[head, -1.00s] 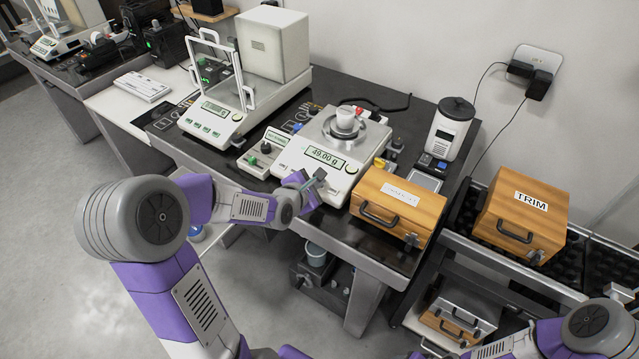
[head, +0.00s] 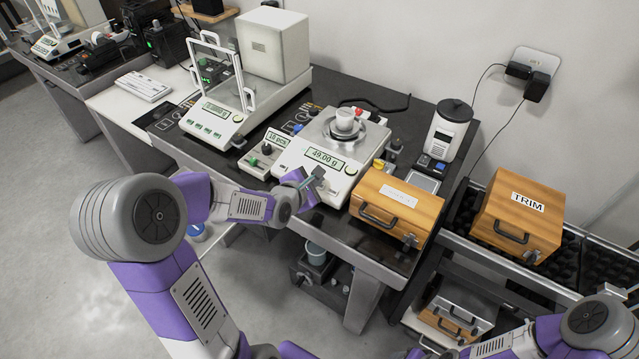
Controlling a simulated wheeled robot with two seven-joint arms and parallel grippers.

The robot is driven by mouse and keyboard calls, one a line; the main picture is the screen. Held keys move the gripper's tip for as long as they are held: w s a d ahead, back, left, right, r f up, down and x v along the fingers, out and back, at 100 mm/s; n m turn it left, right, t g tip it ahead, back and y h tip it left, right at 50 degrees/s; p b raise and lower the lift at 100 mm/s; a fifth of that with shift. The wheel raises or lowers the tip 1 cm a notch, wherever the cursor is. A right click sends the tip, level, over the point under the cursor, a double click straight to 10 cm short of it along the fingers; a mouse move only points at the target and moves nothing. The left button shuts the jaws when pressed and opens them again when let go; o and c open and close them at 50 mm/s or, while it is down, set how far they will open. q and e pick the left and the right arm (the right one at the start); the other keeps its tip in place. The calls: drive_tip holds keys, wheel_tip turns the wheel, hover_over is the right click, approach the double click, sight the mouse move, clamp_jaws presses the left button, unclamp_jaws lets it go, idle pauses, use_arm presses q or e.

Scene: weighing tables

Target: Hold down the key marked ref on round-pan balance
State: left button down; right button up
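The round-pan balance (head: 338,162) stands on the dark table in the middle of the head view. Its display (head: 325,157) reads 49.00 g. A white cup (head: 345,119) sits on its round metal pan (head: 345,138). My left gripper (head: 314,180) is at the balance's front edge, below the display. It covers part of the front panel, so the key marked ref cannot be made out. Whether its tips touch a key, and whether its fingers are open or shut, is too small to tell. My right arm shows at the lower right; its gripper is out of view.
A small control box (head: 262,160) with knobs stands left of the balance. A wooden box (head: 396,207) stands close on its right. A draft-shield balance (head: 212,118) is further left. A TRIM box (head: 517,216) sits on the right-hand stand.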

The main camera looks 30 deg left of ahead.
wheel_tip(320, 180, up, 4)
drive_tip(key=p, duration=0.4)
drive_tip(key=shift+r, duration=0.2)
